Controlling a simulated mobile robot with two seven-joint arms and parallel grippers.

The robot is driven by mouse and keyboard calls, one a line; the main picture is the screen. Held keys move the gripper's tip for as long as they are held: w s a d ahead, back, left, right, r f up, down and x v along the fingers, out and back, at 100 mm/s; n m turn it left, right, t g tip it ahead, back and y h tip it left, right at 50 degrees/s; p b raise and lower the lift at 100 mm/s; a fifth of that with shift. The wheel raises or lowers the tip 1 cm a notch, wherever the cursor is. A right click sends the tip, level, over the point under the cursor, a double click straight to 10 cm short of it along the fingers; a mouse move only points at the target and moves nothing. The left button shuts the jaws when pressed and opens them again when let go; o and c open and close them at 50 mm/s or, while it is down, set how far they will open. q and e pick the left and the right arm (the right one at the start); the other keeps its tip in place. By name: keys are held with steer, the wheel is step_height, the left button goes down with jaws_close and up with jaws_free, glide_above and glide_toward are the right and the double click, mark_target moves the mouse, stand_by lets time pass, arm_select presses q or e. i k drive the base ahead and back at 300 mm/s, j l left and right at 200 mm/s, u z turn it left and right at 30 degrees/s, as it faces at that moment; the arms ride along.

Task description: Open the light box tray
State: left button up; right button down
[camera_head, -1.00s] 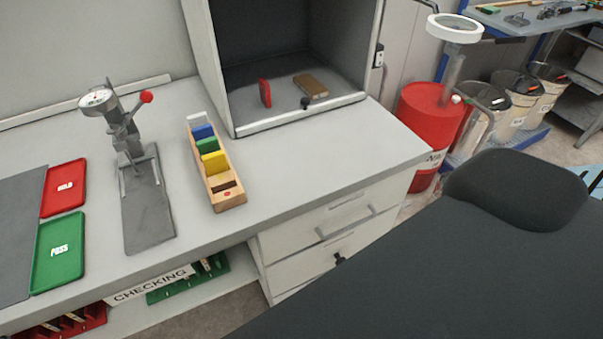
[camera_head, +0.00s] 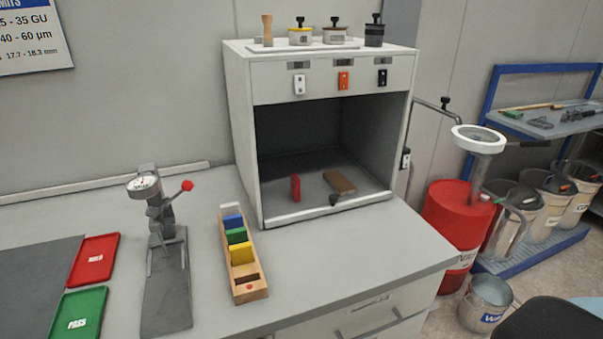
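The light box (camera_head: 238,110) stands at the back of the grey bench, a pale cabinet with a dark open front. Its front panel carries a white switch (camera_head: 299,84), an orange switch (camera_head: 343,82) and a black switch (camera_head: 382,77). Along the bottom of the opening runs a pale tray front edge (camera_head: 330,208) with a small dark knob (camera_head: 334,199). A red block (camera_head: 295,187) and a brown block (camera_head: 340,182) are on the floor inside. The tray appears flush with the box. Neither gripper is in view.
A wooden rack of coloured cards (camera_head: 249,290), a dial gauge stand (camera_head: 165,290), a red tray (camera_head: 94,260) and a green tray (camera_head: 78,313) occupy the bench left of the box. A red drum (camera_head: 455,222) stands right of the bench. Drawers (camera_head: 375,312) are below.

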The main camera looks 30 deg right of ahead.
mark_target(279, 207)
steer(key=l+z, duration=0.15)
steer(key=l, duration=0.45)
steer(key=l+z, duration=0.2)
steer(key=l, duration=0.45)
steer(key=l+z, duration=0.15)
steer(key=l, duration=0.45)
steer(key=i+l+z, duration=0.2)
steer(key=l, duration=0.4)
